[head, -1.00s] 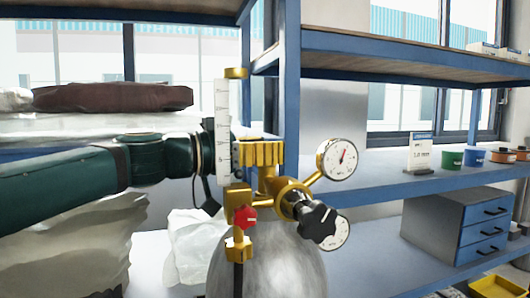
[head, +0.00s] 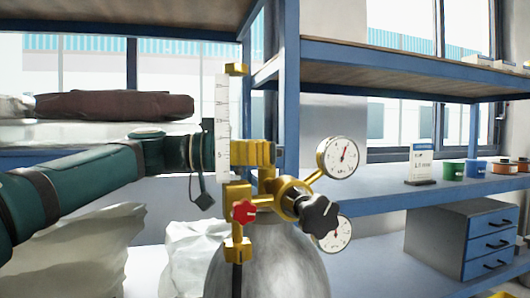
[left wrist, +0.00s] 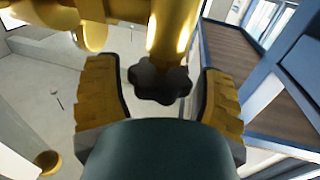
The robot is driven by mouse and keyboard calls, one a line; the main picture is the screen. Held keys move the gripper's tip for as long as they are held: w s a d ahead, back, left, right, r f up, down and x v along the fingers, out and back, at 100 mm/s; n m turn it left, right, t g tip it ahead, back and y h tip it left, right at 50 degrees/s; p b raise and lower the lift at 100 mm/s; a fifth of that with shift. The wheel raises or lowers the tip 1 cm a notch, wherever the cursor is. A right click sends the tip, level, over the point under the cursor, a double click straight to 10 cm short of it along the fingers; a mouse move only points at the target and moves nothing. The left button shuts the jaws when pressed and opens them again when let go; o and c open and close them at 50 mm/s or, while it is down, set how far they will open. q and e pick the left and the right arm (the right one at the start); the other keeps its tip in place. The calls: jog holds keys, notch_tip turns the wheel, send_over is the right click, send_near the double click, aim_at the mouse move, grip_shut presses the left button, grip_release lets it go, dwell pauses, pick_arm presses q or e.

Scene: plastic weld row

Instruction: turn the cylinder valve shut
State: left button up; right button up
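The grey gas cylinder (head: 262,265) stands upright in the head view, with a brass regulator (head: 288,195) on top. The regulator carries two round gauges (head: 338,157), a black lobed knob (head: 318,214) and a red knob (head: 244,212). My left gripper (head: 262,153) is level at the top of the brass stem, partly behind the white scale tube (head: 222,125). In the left wrist view its yellow fingers (left wrist: 160,75) are spread, and a dark lobed handwheel (left wrist: 160,82) on a brass stem shows between them. A narrow gap shows on each side. The gripper hides this wheel in the head view. My right gripper is not in view.
A blue shelf post (head: 289,90) stands close behind the regulator. Shelves to the right hold a small sign (head: 421,165), coloured spools (head: 475,168) and a drawer unit (head: 490,240). White sacks (head: 195,250) and a brown bag (head: 115,104) lie at the left.

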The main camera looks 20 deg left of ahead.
pick_arm(q)
jog(key=shift+o, duration=0.9)
jog(key=v, duration=1.2)
